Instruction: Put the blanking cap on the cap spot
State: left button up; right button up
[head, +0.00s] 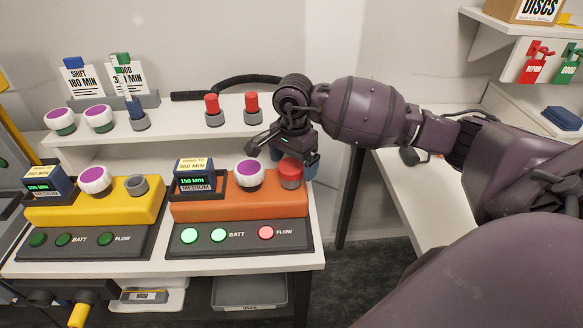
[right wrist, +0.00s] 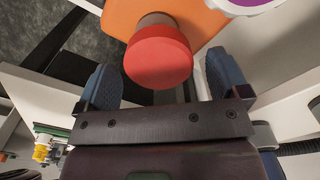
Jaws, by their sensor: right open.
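A red cap (head: 290,172), which I take to be the blanking cap, sits on a port at the right end of the orange unit (head: 188,208). It also shows in the right wrist view (right wrist: 158,57), on a brownish stub. My right gripper (head: 283,158) is just above and behind it in the head view. In the right wrist view the open gripper (right wrist: 163,72) has its blue-padded fingers on either side of the cap, with gaps visible. My left gripper is not in view. I cannot tell which place is the cap spot.
Two red-topped pieces (head: 212,108) and a blue-topped one (head: 137,112) stand on the raised shelf (head: 180,125). White-and-purple knobbed pieces (head: 98,116) stand farther left. A yellow unit (head: 110,200) is left of the orange one. A grey tray (head: 250,292) is below.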

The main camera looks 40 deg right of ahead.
jog(key=shift+f, duration=0.25)
jog(key=c, duration=1.1)
jog(key=shift+o, duration=0.2)
jog(key=shift+r, duration=0.15)
